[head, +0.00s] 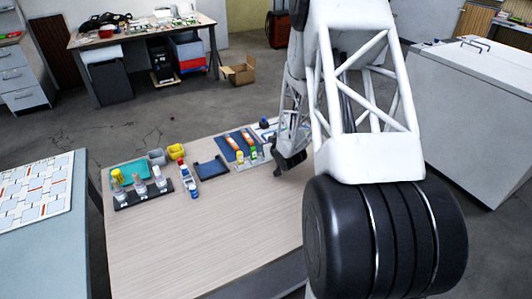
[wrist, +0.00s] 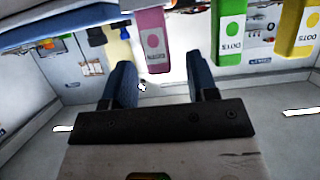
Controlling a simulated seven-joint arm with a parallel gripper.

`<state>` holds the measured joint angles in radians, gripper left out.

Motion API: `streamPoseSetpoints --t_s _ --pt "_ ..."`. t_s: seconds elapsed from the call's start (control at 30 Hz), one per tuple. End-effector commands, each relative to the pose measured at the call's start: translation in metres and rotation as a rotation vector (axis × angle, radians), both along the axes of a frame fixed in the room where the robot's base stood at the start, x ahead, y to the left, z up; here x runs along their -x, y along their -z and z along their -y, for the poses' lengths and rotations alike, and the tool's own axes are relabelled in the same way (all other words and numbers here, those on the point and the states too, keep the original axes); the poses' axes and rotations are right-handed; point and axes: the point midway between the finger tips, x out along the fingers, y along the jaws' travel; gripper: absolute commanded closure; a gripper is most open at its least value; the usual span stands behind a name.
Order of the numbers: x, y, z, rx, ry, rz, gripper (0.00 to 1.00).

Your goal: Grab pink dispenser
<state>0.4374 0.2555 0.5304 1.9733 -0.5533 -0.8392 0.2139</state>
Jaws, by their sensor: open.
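The pink dispenser (wrist: 152,42) hangs into the upper middle of the wrist view, with a pink dot on its pale label. My gripper (wrist: 160,72) is open, its two dark blue fingers apart. In the picture the dispenser's lower end lies between the fingertips, nearer the left one; no contact is visible and the depth is unclear. A green dispenser (wrist: 229,38) and a yellow dispenser (wrist: 296,28) stand to its right, outside the fingers. In the head view my gripper (head: 290,162) is at the right of the table's items; I cannot make out the pink dispenser there.
The wooden table (head: 235,225) is clear toward the front. Orange-marked items (head: 232,141) lie behind the dispensers.

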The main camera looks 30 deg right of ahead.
Motion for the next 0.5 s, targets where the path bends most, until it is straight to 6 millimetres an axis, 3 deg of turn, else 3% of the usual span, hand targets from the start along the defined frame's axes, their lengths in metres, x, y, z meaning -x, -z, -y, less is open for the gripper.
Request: streamPoseSetpoints --t_s 0.2,0.5 --pt "-0.013 0.005 0.0 0.001 -0.001 0.001 0.47" --pt "-0.014 0.005 0.0 0.0 0.0 0.001 0.47"
